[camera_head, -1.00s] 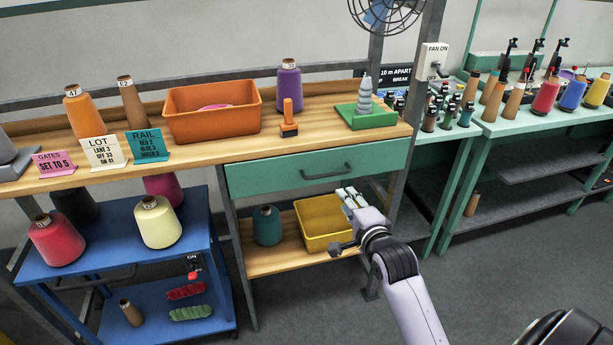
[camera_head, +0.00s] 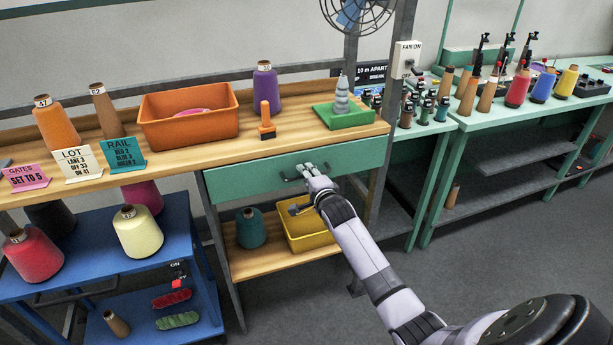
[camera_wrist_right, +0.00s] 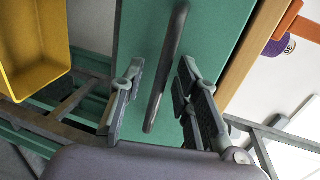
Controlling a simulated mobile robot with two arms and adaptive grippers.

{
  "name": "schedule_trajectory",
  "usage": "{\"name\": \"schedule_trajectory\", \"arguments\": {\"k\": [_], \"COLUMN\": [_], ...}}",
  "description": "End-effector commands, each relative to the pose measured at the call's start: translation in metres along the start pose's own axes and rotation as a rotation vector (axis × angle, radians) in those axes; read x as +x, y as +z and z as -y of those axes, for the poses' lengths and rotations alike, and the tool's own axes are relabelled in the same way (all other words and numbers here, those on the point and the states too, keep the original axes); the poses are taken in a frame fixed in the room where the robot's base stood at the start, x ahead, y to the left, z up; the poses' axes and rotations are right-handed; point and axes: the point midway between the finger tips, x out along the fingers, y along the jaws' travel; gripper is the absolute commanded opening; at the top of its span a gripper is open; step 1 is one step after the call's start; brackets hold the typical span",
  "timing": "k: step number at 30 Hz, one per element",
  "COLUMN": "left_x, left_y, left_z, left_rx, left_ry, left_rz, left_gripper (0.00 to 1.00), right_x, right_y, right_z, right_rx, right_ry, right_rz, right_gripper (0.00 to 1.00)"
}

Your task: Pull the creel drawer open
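The creel drawer (camera_head: 240,182) is a green front under the wooden bench top, and it looks shut. Its dark bar handle (camera_head: 290,179) is partly hidden by my right gripper (camera_head: 308,170) in the head view. In the right wrist view the handle (camera_wrist_right: 166,70) runs between the two fingers of the right gripper (camera_wrist_right: 158,100). The fingers are apart, one on each side of the bar, with visible gaps. The green drawer front (camera_wrist_right: 145,40) lies behind them. My left gripper is not in view.
A yellow bin (camera_head: 306,236) and a teal cone (camera_head: 250,228) stand on the shelf below the drawer. A blue cart (camera_head: 180,225) with yarn cones is at the left. An orange tray (camera_head: 188,130) and a green stand (camera_head: 348,122) sit on the bench top. Grey floor lies open in front.

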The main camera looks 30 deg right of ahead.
Motion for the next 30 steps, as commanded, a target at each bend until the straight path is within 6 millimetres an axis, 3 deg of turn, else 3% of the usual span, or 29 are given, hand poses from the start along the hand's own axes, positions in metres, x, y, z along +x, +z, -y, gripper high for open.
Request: {"name": "schedule_trajectory", "arguments": {"k": [10,23,30], "left_x": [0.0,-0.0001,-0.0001], "left_y": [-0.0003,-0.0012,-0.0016], "left_z": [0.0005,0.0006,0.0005], "left_rx": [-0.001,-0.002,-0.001], "left_ry": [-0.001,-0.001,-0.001], "left_rz": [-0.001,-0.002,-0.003], "left_gripper": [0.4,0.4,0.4], "right_x": [0.0039,0.0037,0.0036], "right_y": [-0.0004,-0.0002,-0.0001], "right_z": [-0.0001,-0.0002,-0.0005], "right_rx": [-0.001,-0.001,-0.001], "right_ry": [0.0,0.001,0.001], "right_rz": [-0.001,0.0,0.0], "right_gripper": [0.29,0.01,0.0]}}
